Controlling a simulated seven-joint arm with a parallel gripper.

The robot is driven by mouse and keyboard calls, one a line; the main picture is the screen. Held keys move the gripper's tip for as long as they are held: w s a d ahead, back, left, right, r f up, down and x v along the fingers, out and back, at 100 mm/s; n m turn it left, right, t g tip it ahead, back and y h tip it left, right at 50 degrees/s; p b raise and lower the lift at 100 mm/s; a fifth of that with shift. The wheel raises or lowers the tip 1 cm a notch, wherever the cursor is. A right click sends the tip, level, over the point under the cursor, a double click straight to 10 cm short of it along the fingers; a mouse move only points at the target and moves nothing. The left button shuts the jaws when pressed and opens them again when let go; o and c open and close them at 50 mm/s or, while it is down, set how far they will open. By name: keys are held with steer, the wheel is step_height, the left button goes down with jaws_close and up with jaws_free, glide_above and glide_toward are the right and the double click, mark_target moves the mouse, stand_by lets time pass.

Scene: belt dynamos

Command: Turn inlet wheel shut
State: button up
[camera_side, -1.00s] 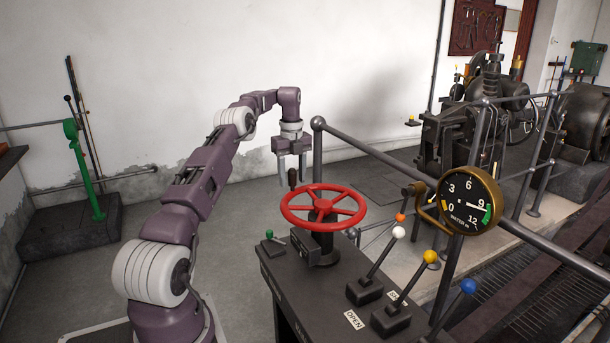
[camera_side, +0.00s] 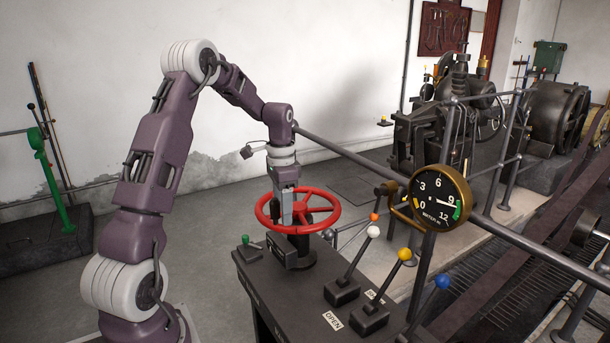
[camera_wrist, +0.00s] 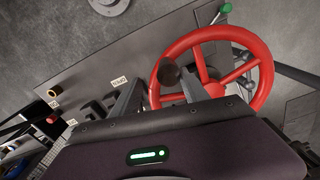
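The inlet wheel is a red spoked handwheel (camera_side: 312,229) on a dark control box (camera_side: 262,268). It also shows in the wrist view (camera_wrist: 266,75). A dark round-topped knob (camera_wrist: 171,74) stands at the wheel's rim in the wrist view.
Levers with white (camera_side: 373,231), yellow (camera_side: 404,254) and blue (camera_side: 442,281) knobs stand right of the wheel. A brass water gauge (camera_side: 440,199) reads near 9. A grey railing (camera_side: 350,151) passes behind. A small green-knobbed lever (camera_side: 246,240) stands left of the wheel.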

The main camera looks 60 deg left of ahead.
steer(key=w+d+n, duration=0.3)
steer(key=n, duration=0.1)
steer(key=shift+w, duration=0.2)
step_height(320, 180, up, 6)
steer(key=r, duration=0.1)
steer(key=s+d+r+t, duration=0.1)
steer(key=s+d+r, duration=0.2)
steer(key=d, duration=0.3)
steer(key=s+d+r, duration=0.3)
steer(key=d+r, duration=0.2)
steer(key=shift+d+r+t+y, duration=0.2)
steer(key=shift+d+t+y, duration=0.15)
steer(key=shift+t+y, duration=0.05)
steer(key=shift+w, duration=0.1)
steer(key=g, duration=0.2)
glide_above(295, 227)
step_height(295, 227, down, 9)
steer(key=shift+m+h, duration=0.3)
steer(key=shift+h, duration=0.1)
step_height(295, 227, down, 7)
steer(key=shift+f, duration=0.1)
steer(key=shift+c, duration=0.4)
